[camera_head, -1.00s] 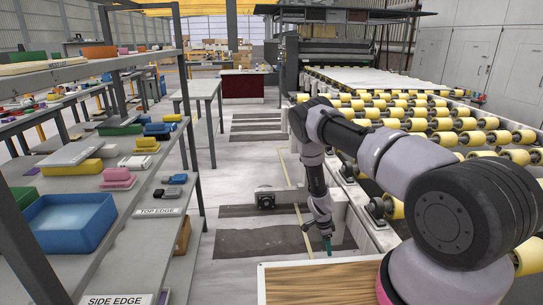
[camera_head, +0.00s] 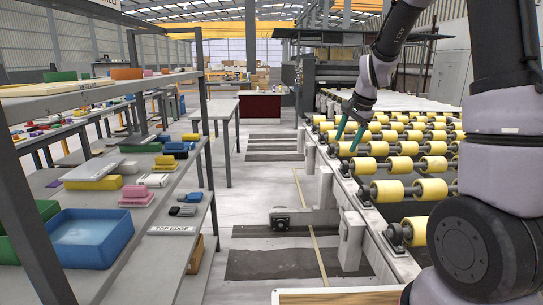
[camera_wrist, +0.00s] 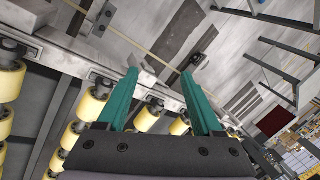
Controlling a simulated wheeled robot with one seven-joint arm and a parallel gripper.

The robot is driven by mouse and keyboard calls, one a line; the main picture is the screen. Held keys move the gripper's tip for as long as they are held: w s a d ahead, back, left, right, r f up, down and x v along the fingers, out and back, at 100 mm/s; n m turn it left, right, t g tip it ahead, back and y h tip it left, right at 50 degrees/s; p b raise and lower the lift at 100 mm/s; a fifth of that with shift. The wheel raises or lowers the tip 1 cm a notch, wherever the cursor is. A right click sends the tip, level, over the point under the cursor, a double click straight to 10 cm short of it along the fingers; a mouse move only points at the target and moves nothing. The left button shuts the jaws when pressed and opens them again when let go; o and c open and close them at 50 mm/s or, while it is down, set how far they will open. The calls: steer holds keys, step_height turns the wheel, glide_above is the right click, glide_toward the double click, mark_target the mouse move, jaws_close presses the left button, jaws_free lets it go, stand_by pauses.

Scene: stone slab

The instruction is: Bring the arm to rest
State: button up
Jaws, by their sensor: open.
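My gripper (camera_head: 349,131) hangs from my raised arm at the upper right of the head view, in front of the roller conveyor. Its two teal fingers are apart with nothing between them. The wrist view shows the same open fingers (camera_wrist: 160,90) with conveyor rollers and floor beyond them. The fingertips look clear of the rollers, though the exact gap is hard to tell.
The roller conveyor (camera_head: 421,189) with yellow rollers runs along the right. A grey shelf (camera_head: 128,262) holding a blue bin (camera_head: 90,238) and coloured blocks stands on the left. A wooden board (camera_head: 335,298) shows at the bottom edge. The middle floor is mostly open.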

steer(key=s+r+n+t, duration=0.2)
steer(key=s+r+n, duration=0.1)
steer(key=s+r, duration=0.9)
steer(key=s+r+n+t, duration=0.1)
steer(key=s+r+n, duration=0.2)
steer(key=s, duration=1.2)
steer(key=shift+d+r+n, duration=0.3)
steer(key=shift+d+r, duration=0.15)
steer(key=shift+r, duration=0.05)
steer(key=shift+s, duration=0.1)
